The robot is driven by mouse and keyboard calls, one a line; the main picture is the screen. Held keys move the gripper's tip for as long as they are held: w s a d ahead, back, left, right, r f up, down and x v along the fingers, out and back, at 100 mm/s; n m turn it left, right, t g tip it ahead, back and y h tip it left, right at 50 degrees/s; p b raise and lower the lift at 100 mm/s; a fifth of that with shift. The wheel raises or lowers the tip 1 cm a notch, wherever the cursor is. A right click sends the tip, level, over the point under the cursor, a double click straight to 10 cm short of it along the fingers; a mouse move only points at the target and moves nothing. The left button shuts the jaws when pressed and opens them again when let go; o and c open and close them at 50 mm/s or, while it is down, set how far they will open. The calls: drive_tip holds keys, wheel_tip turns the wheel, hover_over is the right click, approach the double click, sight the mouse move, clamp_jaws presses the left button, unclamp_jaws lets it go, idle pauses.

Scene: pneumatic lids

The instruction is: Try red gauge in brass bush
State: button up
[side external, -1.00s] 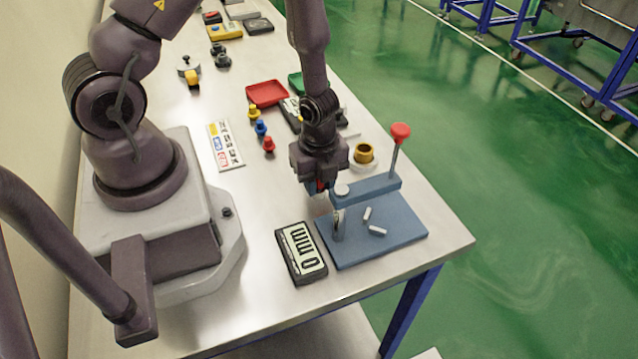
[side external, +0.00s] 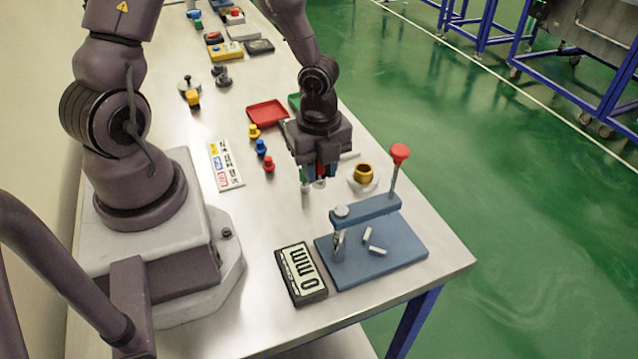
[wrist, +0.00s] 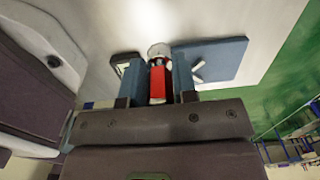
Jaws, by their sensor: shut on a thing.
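My gripper (side external: 318,178) is shut on the red gauge, its two blue-grey fingers either side of it. In the wrist view the red body of the gauge (wrist: 158,84) sits between the fingers, with a pale metal end beyond. In the side view the gauge is mostly hidden by the fingers, and its lower end hangs above the table. The brass bush (side external: 364,173) stands on a pale round base to the right of my gripper, apart from it. Its open top faces up.
A blue press stand (side external: 405,246) with a red-knobbed lever (side external: 399,154) stands in front, small pale pins on its base. A display reading 0 mm (side external: 301,273) lies beside it. Small coloured knobs (side external: 261,148), a label card (side external: 225,165) and a red tray (side external: 267,113) lie left and behind.

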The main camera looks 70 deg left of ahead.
drive_tip(key=shift+r, duration=0.4)
drive_tip(key=shift+w+d, duration=0.1)
drive_tip(key=shift+w, duration=0.15)
drive_tip(key=w+a, duration=0.6)
drive_tip(key=w, duration=0.6)
drive_tip(key=shift+d+f, duration=0.15)
drive_tip(key=shift+f, duration=2.4)
drive_tip(key=shift+f, duration=1.2)
idle(0.3)
drive_tip(key=shift+r, duration=1.25)
idle(0.5)
